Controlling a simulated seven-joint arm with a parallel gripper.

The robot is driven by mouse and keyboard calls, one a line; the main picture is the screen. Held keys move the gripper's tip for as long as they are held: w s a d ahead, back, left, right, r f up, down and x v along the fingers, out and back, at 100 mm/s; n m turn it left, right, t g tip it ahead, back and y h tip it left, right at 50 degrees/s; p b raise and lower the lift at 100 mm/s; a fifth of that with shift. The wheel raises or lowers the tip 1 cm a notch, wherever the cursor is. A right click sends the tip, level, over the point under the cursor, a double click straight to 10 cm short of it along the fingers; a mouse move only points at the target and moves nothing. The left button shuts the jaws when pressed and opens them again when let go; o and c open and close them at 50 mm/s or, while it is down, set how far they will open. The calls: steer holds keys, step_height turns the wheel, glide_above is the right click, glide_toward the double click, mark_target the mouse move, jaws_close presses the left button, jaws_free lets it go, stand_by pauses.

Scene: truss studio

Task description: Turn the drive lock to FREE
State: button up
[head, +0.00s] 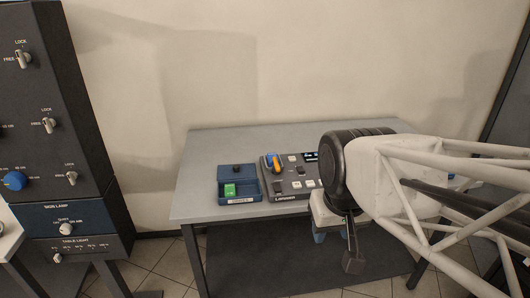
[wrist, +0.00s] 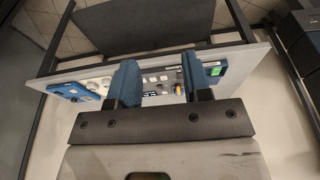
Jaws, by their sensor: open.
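A dark cabinet at the left of the head view carries three switches marked LOCK and FREE: an upper one (head: 23,57), a middle one (head: 48,124) and a lower one (head: 71,177). Each has a pale handle; the upper one's looks roughly upright, towards LOCK. Their individual names are too small to read, so I cannot tell which is the drive lock.
A grey table (head: 215,155) bears a blue tray (head: 222,186) with a green block (head: 229,190), and a control box (head: 290,196) with an orange-and-blue lever. A blue knob (head: 13,180) and a lamp panel (head: 65,222) are on the cabinet. Floor shows between cabinet and table.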

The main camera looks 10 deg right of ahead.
steer(key=w+r, duration=0.3)
steer(key=w, duration=1.1)
steer(key=g, duration=0.3)
glide_above(276, 162)
step_height(276, 162, down, 14)
steer(key=shift+s+f, duration=0.1)
steer(key=shift+f, duration=0.15)
steer(key=shift+f, duration=0.2)
steer(key=shift+f, duration=3.75)
steer(key=shift+c, duration=0.3)
